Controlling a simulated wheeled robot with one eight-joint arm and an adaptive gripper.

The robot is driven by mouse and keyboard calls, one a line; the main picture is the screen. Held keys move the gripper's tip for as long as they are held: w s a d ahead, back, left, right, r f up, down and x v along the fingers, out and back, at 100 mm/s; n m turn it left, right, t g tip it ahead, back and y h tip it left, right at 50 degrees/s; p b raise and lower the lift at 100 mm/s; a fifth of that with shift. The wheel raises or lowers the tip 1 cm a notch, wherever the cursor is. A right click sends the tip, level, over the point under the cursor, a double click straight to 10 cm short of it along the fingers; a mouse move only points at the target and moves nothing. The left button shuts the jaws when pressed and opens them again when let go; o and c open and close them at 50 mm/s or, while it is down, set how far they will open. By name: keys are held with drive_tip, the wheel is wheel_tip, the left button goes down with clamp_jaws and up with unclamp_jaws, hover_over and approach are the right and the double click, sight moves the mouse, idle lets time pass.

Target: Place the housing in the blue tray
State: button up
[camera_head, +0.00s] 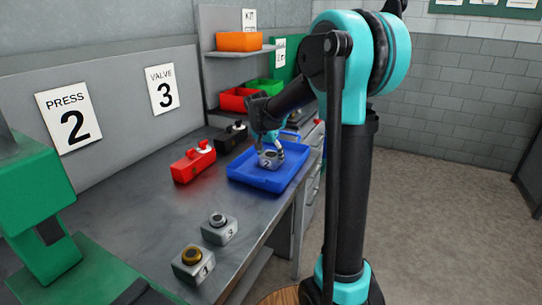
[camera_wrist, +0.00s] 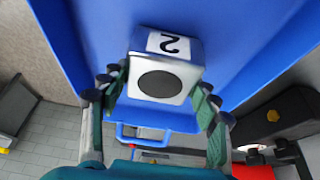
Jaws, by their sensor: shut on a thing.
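The grey housing labelled 2 (camera_head: 268,161) is between the fingers of my gripper (camera_head: 269,154), over the blue tray (camera_head: 263,185) on the bench. In the wrist view the housing (camera_wrist: 158,83) shows its 2 label and a dark round face. My gripper's pads (camera_wrist: 160,105) close on it from both sides. The blue tray (camera_wrist: 90,40) fills the view behind it. The housing is within the tray's outline; I cannot tell whether it touches the tray floor. Two other housings, labelled 3 (camera_head: 219,229) and 1 (camera_head: 194,264), stand on the bench nearer the front.
A red block-like device (camera_head: 192,163) and a black one (camera_head: 232,137) stand left of and behind the tray. Red (camera_head: 238,100) and green (camera_head: 263,88) bins are at the back, with an orange bin (camera_head: 239,41) on a shelf. A green press (camera_head: 35,205) is at left.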

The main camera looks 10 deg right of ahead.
drive_tip(key=o, duration=1.8)
drive_tip(key=shift+f, duration=0.1)
drive_tip(key=shift+o, duration=0.2)
drive_tip(key=v, duration=1.2)
